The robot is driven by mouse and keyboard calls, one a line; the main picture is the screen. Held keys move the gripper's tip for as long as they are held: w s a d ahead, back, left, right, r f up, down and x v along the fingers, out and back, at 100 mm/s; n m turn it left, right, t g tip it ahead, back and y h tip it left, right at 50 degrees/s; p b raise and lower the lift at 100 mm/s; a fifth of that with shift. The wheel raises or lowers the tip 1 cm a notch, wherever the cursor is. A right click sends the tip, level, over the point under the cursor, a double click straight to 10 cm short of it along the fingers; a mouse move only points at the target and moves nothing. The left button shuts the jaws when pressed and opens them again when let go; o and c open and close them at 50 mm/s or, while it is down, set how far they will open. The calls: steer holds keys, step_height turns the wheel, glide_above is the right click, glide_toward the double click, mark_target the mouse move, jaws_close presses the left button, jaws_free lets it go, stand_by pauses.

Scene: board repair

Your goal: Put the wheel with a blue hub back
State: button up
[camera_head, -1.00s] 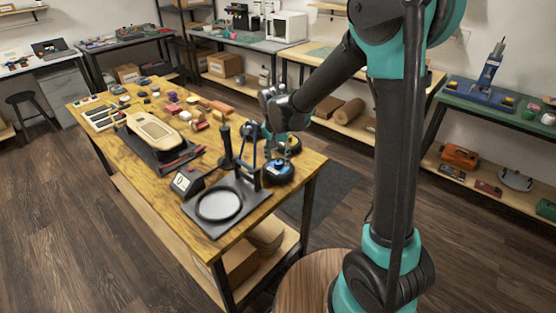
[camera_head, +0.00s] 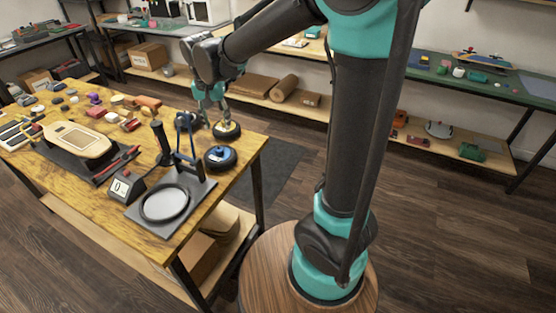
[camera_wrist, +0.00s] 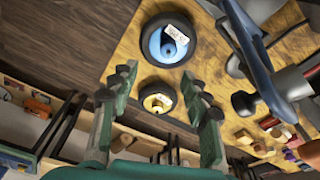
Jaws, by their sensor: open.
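The wheel with a blue hub (camera_head: 220,158) lies flat near the right edge of the wooden workbench (camera_head: 60,205). It is a dark ring with a blue centre and a small pale label in the wrist view (camera_wrist: 167,41). A smaller dark wheel with a yellow hub (camera_head: 227,130) lies behind it, also seen in the wrist view (camera_wrist: 157,97). My gripper (camera_head: 213,112) is open and empty, above the bench near the yellow-hub wheel. In the wrist view, its spread green fingers (camera_wrist: 163,88) straddle the yellow hub in the picture; the blue hub is beyond the fingertips.
A black stand with a blue frame (camera_head: 187,143) and a round pale plate (camera_head: 165,203) are left of the wheels. A small display box (camera_head: 125,187) and a pale board on a dark base (camera_head: 75,139) are farther left. Several small parts crowd the bench's back.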

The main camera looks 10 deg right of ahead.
steer(key=s+d+f+n+t, duration=0.1)
steer(key=s+d+f, duration=0.5)
steer(key=d, duration=0.5)
steer(key=s+d+f+n+t, duration=0.1)
steer(key=s+d+f, duration=0.4)
steer(key=s+d, duration=0.6)
steer(key=shift+d+f+n, duration=0.25)
steer(key=shift+f+n, duration=0.1)
steer(key=shift+n, duration=0.15)
